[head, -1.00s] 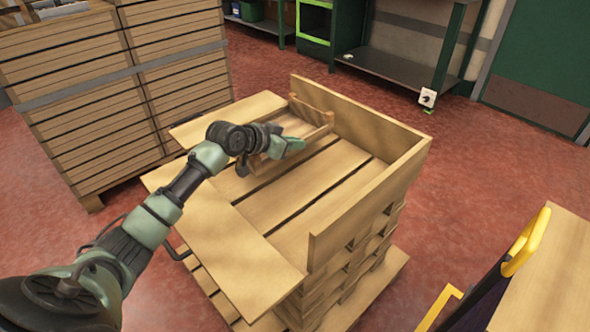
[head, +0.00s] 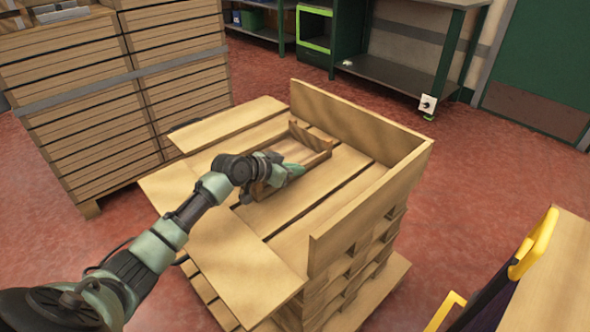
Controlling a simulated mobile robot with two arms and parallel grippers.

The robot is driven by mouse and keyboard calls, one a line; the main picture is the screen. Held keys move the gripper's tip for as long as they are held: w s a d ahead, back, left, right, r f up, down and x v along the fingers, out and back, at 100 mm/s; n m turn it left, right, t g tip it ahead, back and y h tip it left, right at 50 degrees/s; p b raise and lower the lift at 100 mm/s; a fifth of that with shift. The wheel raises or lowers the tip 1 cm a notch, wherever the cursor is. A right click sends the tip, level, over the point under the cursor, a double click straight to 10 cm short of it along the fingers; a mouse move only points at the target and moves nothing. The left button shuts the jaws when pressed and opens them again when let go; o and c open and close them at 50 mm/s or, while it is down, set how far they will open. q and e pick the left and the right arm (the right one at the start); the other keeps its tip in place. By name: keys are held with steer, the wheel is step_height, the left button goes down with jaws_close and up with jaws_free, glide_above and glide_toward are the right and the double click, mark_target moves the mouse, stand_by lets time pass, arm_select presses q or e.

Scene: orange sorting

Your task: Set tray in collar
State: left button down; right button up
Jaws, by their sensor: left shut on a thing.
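A small open wooden tray (head: 312,138) is over the far part of the slatted pallet deck, at the foot of the collar's back wall. It looks very low, on or just above the boards; I cannot tell which. The wooden collar (head: 362,122) has upright walls at the back and right, while its left and front panels lie flat. My left gripper (head: 284,170) is shut on the tray's near side and hides part of it. My right gripper is out of view.
Bare slatted deck (head: 304,216) lies in front of the tray. A stack of wooden crates (head: 110,105) stands at the left. A table with a yellow-handled item (head: 535,242) is at the lower right. Dark shelving (head: 400,67) stands at the back, with clear red floor before it.

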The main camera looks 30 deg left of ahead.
mark_target(266, 187)
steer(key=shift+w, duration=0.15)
arm_select(q)
steer(key=c, duration=2)
jaws_free()
steer(key=shift+f, duration=0.15)
steer(key=o, duration=0.4)
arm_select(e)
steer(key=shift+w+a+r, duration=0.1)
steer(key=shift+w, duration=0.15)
arm_select(q)
steer(key=shift+r, duration=0.2)
steer(key=p+v, duration=0.2)
steer(key=v, duration=0.6)
steer(key=shift+s+a+r, duration=0.15)
steer(key=shift+s, duration=0.1)
steer(key=shift+p+v, duration=0.35)
steer(key=shift+v, duration=0.8)
steer(key=shift+s+r, duration=0.25)
steer(key=shift+s, duration=0.2)
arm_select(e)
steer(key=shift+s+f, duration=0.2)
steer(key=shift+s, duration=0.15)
